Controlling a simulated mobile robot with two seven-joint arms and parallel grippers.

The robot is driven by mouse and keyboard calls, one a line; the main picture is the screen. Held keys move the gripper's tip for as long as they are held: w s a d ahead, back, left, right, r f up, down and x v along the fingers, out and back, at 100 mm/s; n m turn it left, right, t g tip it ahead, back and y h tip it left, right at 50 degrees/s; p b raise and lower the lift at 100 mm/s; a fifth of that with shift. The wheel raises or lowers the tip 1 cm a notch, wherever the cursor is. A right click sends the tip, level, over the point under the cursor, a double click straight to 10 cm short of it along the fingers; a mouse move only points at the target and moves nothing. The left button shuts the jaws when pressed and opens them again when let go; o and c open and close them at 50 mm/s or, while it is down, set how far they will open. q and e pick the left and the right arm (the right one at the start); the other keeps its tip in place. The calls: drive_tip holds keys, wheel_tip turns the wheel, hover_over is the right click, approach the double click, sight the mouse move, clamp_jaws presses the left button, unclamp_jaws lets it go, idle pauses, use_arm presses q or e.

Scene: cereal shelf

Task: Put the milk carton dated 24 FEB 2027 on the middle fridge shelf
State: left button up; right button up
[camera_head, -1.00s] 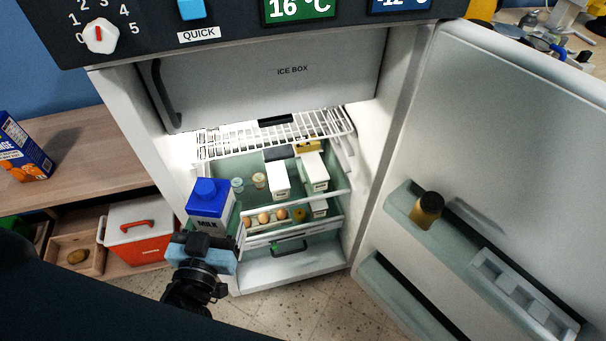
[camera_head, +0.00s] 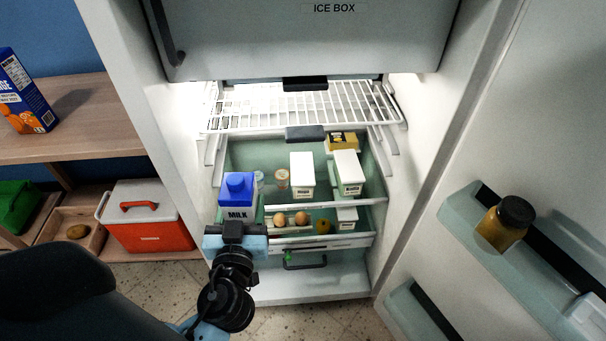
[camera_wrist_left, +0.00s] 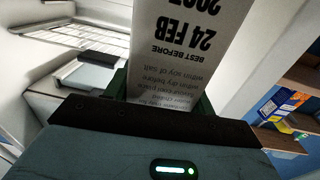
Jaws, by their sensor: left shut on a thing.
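The milk carton (camera_head: 237,212), white with a blue top, is in my left gripper (camera_head: 236,236) at the left of the fridge opening in the head view. In the left wrist view the carton (camera_wrist_left: 185,60) shows "BEST BEFORE 24 FEB" upside down; the year is partly cut off. My left gripper is shut on it and holds it upright. The open fridge has a white wire shelf (camera_head: 300,112) without items. Below it, a greenish level (camera_head: 240,150) holds several items. Whether the carton is inside the front edge, I cannot tell. My right gripper is out of view.
White cartons (camera_head: 302,172), a yellow pack (camera_head: 343,140), small jars and eggs (camera_head: 302,218) stand below the wire shelf. The open door (camera_head: 510,120) with a dark-lidded jar (camera_head: 506,222) is at right. A red cooler (camera_head: 148,228) and wooden shelf (camera_head: 80,135) are at left.

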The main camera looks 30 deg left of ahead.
use_arm(q)
drive_tip(key=w+a+f+b, duration=0.1)
drive_tip(key=w+a+f, duration=0.1)
drive_tip(key=w+a, duration=0.3)
drive_tip(key=w+a+f+n+y+b, duration=0.1)
drive_tip(key=w+a, duration=0.4)
drive_tip(key=w, duration=0.7)
drive_tip(key=shift+w+a+f+g+b, duration=0.15)
drive_tip(key=shift+a+f+g+b, duration=0.15)
drive_tip(key=shift+f+g+b, duration=0.15)
idle(0.4)
drive_tip(key=shift+f, duration=0.15)
drive_tip(key=o, duration=1.3)
drive_tip(key=shift+f, duration=0.15)
drive_tip(key=o, duration=0.3)
